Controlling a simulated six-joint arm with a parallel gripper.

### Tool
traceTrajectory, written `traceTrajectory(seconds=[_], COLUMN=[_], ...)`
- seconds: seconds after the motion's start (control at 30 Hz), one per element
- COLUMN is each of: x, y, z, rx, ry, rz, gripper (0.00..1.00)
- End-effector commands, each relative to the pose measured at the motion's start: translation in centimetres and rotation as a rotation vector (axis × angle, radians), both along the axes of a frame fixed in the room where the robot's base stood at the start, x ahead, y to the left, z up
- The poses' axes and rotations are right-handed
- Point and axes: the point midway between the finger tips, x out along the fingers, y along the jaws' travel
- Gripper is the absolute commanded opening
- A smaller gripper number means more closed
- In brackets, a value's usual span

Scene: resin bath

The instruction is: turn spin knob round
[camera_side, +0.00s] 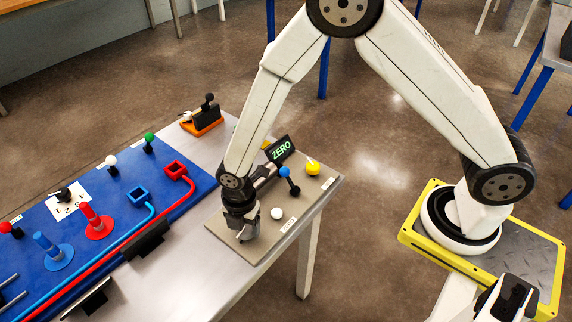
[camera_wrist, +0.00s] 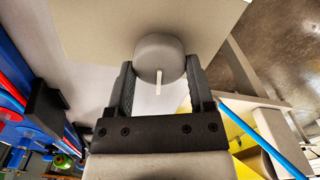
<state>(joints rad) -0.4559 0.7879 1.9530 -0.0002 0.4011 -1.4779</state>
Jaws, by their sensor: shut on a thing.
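The spin knob (camera_wrist: 160,50) is a round grey knob with a white pointer line on it, on a beige panel. In the wrist view my gripper (camera_wrist: 160,70) has one dark finger on each side of the knob and is shut on it. The white line points down the picture, toward the gripper's body. In the side view my gripper (camera_side: 243,232) points down at the left part of the beige panel (camera_side: 226,240), and it mostly hides the knob.
A blue board (camera_side: 165,244) with pegs, sockets and tubes lies to the left. Open floor lies beyond the table.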

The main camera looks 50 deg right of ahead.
Motion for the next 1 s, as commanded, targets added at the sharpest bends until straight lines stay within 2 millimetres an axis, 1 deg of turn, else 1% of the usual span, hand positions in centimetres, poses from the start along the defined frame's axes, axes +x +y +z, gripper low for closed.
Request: traceTrajectory(seconds=[0.3, 0.6, 0.8, 1.0], x=[0.01, -0.06, -0.08, -0.09], y=[0.0, -0.07, -0.1, -0.11], z=[0.12, 0.12, 0.12, 0.12], rx=[0.002, 0.001, 0.0, 0.0], ry=[-0.004, -0.003, -0.003, -0.003], rz=[0.301, 0.553, 0.658, 0.708], gripper=[0.09, 0.09, 0.09, 0.09])
